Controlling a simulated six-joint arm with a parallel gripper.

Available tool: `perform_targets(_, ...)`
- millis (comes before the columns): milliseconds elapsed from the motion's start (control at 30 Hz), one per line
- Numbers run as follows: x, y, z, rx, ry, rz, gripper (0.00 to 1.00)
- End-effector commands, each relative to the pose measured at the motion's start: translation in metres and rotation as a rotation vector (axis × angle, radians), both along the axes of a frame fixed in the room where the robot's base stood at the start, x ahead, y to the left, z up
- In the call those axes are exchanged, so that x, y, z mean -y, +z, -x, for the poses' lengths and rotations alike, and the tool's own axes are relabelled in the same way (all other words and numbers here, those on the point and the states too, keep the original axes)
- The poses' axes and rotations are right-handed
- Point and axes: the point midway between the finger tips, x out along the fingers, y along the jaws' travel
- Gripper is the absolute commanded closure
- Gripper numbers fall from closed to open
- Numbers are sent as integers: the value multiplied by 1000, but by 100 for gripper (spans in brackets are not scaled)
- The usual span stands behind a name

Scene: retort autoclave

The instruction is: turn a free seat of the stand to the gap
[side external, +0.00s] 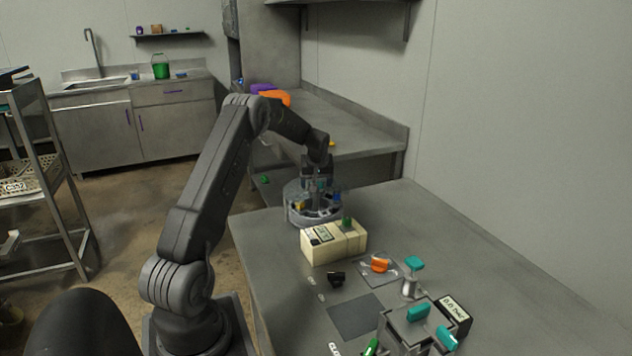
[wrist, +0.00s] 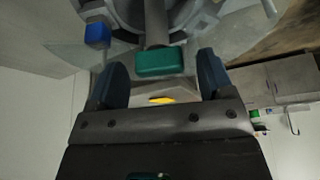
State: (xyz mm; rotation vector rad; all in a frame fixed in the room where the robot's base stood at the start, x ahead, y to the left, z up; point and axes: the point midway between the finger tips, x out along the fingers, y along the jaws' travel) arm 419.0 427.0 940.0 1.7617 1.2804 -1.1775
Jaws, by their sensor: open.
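The stand is a round grey carousel (side external: 312,218) at the far end of the bench in the side external view, with several small coloured pieces around it. My gripper (side external: 318,183) points down over the stand. In the wrist view, the stand's grey ring (wrist: 185,22) fills the top. My gripper (wrist: 161,72) is open there, its two dark fingers apart. A green block (wrist: 160,62) on a grey stem shows between the fingertips, with no clear contact on either side. A blue block (wrist: 97,35) sits to the left, outside the fingers. The free seats and the gap cannot be made out.
A cream box (side external: 333,243) with a green knob stands just in front of the stand. Nearer are a small black part (side external: 336,279), an orange piece (side external: 380,264), a teal-topped post (side external: 413,265) and a metal fixture with teal handles (side external: 418,312). The bench's right side is clear.

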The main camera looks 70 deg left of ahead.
Motion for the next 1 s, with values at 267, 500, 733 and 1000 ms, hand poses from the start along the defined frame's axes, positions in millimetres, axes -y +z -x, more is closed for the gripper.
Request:
perform_targets(267,9,24,2,3,-2,-3,26)
perform_targets(500,28,74,9,3,-2,-4,26)
perform_targets(733,44,112,14,1,0,-2,26)
perform_targets(1000,51,128,16,1,0,0,26)
